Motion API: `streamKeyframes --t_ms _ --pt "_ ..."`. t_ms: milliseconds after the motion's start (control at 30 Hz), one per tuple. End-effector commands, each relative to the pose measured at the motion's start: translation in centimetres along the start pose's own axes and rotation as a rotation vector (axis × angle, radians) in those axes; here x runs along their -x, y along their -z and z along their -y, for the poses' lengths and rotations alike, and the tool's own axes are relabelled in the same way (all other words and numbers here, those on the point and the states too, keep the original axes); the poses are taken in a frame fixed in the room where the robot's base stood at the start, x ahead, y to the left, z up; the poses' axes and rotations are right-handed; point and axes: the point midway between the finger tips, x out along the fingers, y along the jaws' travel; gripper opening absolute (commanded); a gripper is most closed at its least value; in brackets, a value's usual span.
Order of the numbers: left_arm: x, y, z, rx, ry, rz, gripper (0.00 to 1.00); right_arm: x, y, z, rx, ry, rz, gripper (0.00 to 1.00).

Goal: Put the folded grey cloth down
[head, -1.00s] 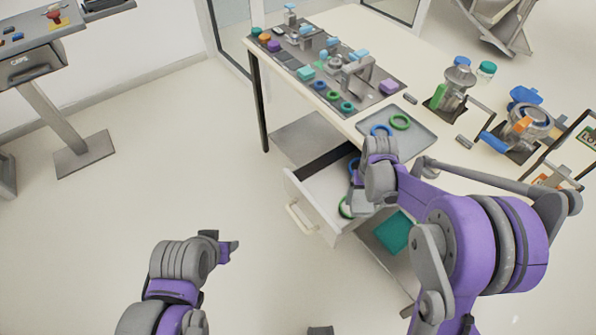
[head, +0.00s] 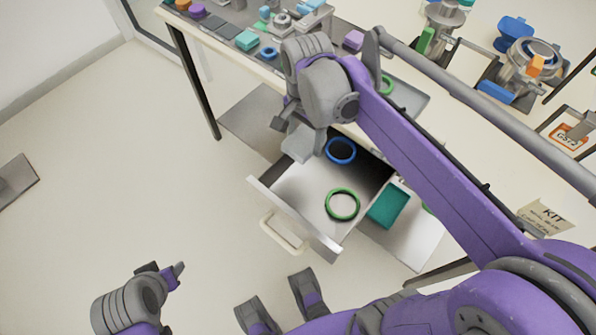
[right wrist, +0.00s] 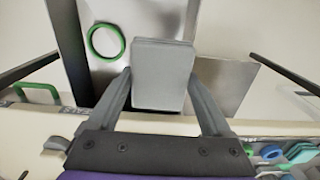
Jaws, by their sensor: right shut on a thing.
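The folded grey cloth (right wrist: 162,72) is a flat grey block between the two fingers of my right gripper (right wrist: 162,100) in the right wrist view. In the head view, the cloth (head: 299,144) hangs below my right gripper (head: 296,128), above the back left edge of the open drawer (head: 296,200). My right gripper is shut on it. My left gripper (head: 168,273) is at the lower left over bare floor, away from the cloth; its opening is unclear.
The drawer holds a blue ring (head: 341,151) and a green ring (head: 343,205). A teal block (head: 388,206) lies right of the drawer. The white table (head: 440,130) carries a grey tray (head: 408,97) and several fixtures.

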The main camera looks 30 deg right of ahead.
Motion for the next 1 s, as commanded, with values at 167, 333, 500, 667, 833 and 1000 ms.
streamKeyframes --t_ms 167,333,500,667,833,1000 --pt "-0.8 -0.5 0.0 0.000 0.000 0.003 0.50 -4.6 0.0 0.0 0.000 0.000 0.000 0.23" --pt "-1.7 -0.9 0.0 0.000 0.000 0.006 0.50 -9.2 0.0 0.0 0.001 -0.001 0.000 0.23" --pt "-2.4 -1.2 0.0 0.000 0.000 0.008 0.50 -12.2 0.0 0.0 0.002 -0.001 0.000 0.23" --pt "-2.5 -1.3 0.0 0.000 0.000 0.009 0.50 -13.3 0.0 0.0 0.002 0.000 0.000 0.23" --pt "-3.1 -1.5 0.0 0.000 0.000 0.011 0.50 -15.3 0.0 0.0 0.002 -0.001 0.000 0.23" --pt "-3.5 -1.7 0.0 0.000 0.000 0.013 0.50 -17.0 0.0 0.0 0.002 -0.001 0.000 0.23"
